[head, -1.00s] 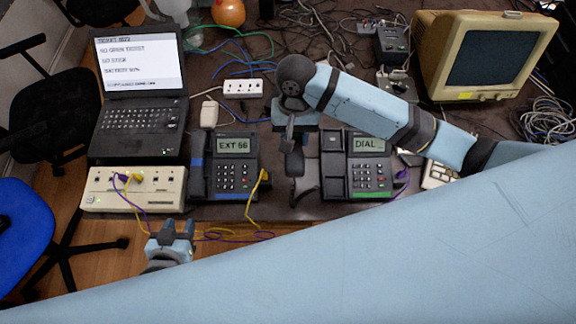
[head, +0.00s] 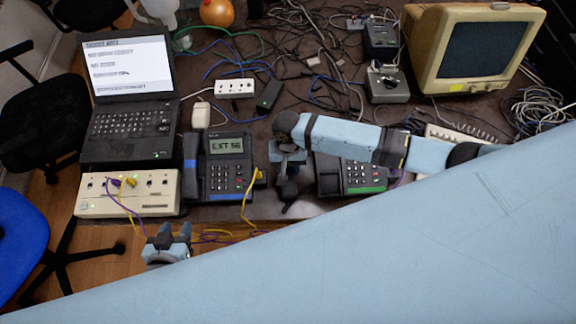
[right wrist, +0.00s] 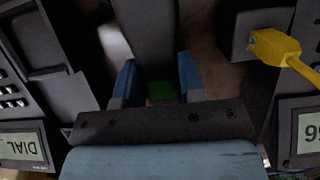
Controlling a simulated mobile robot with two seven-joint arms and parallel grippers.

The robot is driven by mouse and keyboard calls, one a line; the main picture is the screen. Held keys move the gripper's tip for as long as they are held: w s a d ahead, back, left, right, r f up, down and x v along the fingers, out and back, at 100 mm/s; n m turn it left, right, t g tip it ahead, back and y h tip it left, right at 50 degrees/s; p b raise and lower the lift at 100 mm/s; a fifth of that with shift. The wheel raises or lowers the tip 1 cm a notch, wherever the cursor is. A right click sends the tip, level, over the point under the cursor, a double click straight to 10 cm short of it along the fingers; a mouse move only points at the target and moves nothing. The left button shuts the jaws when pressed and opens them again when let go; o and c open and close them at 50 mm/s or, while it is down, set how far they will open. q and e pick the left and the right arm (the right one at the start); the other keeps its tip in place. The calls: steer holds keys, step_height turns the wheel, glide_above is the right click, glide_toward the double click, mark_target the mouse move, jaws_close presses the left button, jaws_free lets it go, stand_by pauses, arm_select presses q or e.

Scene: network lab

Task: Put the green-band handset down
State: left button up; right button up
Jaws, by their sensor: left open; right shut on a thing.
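My right gripper (head: 287,168) is shut on the dark green-band handset (head: 289,192), between the two desk phones. In the right wrist view the handset (right wrist: 148,35) runs between the fingers (right wrist: 154,82), with its green band (right wrist: 160,90) near the palm. The green-band phone (head: 365,178) stands to the right, its screen hidden by my right arm in the head view. In the right wrist view its screen (right wrist: 22,147) reads DIAL. I cannot tell how high the handset is above the table. My left gripper (head: 168,240) is open and empty by the table's front edge.
The blue-band phone (head: 222,168), screen EXT 56, has its handset on and a yellow cable (head: 249,203) at its right side. A beige switch box (head: 128,207), laptop (head: 130,132), power strip (head: 235,88) and monitor (head: 472,50) stand around. Loose cables cover the back.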

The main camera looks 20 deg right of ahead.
steer(key=shift+f, duration=0.35)
steer(key=shift+f, duration=0.15)
steer(key=o, duration=1)
